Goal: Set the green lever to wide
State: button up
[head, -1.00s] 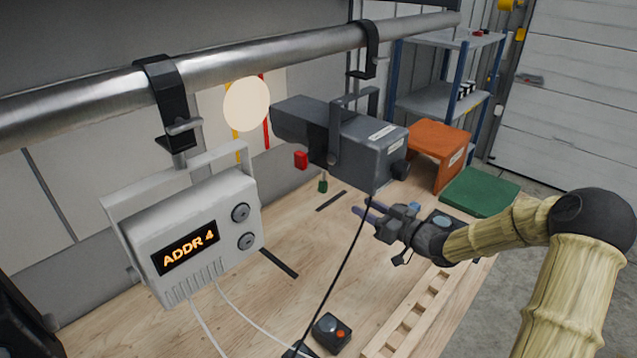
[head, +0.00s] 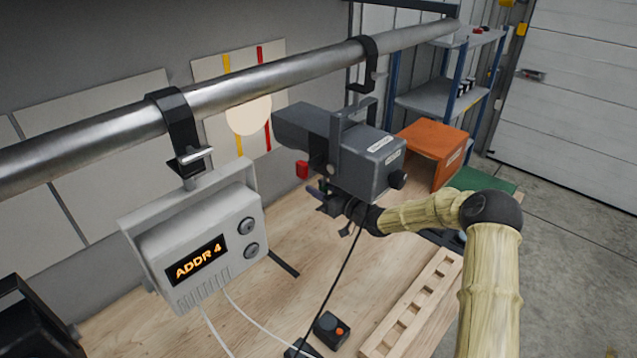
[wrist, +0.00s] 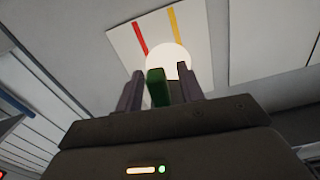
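The grey spotlight (head: 365,160) hangs under the pipe, with a red lever (head: 302,169) below its front. The green lever (wrist: 157,88) shows in the wrist view between my two fingers; in the head view it is hidden or too small to make out. My gripper (head: 322,195) is below the spotlight's front, partly hidden by its body. In the wrist view my gripper (wrist: 162,88) is open around the green lever, with a visible gap on the right; contact on the left is unclear.
A white box reading "ADDR 4" (head: 198,258) hangs at the left. The pipe (head: 260,92) runs above. A dark cable hangs down to the wooden bench. An orange stand (head: 432,145), a slotted wooden rail (head: 412,305) and a small button box (head: 331,329) are nearby.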

jog(key=shift+w+a, duration=0.25)
grip_shut()
jog(key=shift+f, duration=0.1)
